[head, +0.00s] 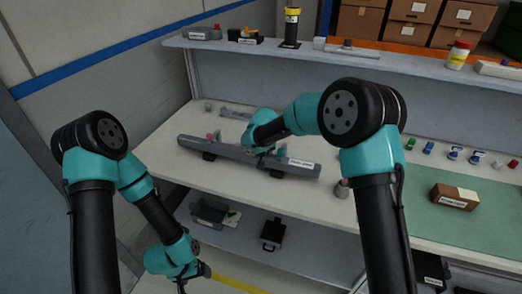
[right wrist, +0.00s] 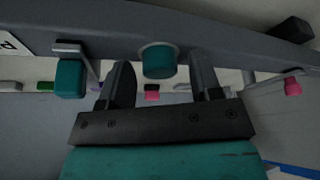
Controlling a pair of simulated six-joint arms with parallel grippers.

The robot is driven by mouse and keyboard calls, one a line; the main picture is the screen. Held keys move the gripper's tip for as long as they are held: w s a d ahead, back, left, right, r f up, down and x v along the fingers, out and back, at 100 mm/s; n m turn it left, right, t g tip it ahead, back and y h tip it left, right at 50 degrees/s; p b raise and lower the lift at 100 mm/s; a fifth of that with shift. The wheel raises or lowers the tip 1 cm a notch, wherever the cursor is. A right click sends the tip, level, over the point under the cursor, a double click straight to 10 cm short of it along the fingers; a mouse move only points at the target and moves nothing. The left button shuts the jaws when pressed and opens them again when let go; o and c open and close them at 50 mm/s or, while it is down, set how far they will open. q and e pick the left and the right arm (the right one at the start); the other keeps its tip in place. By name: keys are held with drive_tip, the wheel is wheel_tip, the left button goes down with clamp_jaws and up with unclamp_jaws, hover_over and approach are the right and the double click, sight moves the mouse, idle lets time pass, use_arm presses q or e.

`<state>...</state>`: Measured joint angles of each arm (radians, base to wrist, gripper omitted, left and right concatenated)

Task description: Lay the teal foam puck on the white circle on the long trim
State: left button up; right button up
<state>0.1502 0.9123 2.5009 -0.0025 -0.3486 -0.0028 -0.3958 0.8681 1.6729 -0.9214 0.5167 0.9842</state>
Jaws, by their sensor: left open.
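The long grey trim (head: 215,149) lies on the bench, and its side crosses the top of the right wrist view (right wrist: 240,40). A teal round puck (right wrist: 158,62) is against the trim, with a pale rim showing at its base; the white circle is mostly hidden behind it. My right gripper (right wrist: 162,85) is open, its fingers on either side of the puck with a visible gap to each. In the head view my right gripper (head: 262,150) is over the trim's middle and hides the puck. My left gripper (head: 192,280) is open and empty, low beside the bench front.
A teal block (right wrist: 70,78) and a pink piece (right wrist: 293,87) stand at the trim on either side of my right gripper. A brown box (head: 450,196) is on the green mat (head: 440,225) at right. Small coloured parts line the bench's back right. A lower shelf (head: 300,240) holds black bins.

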drive_tip(key=v, duration=1.2)
idle(0.6)
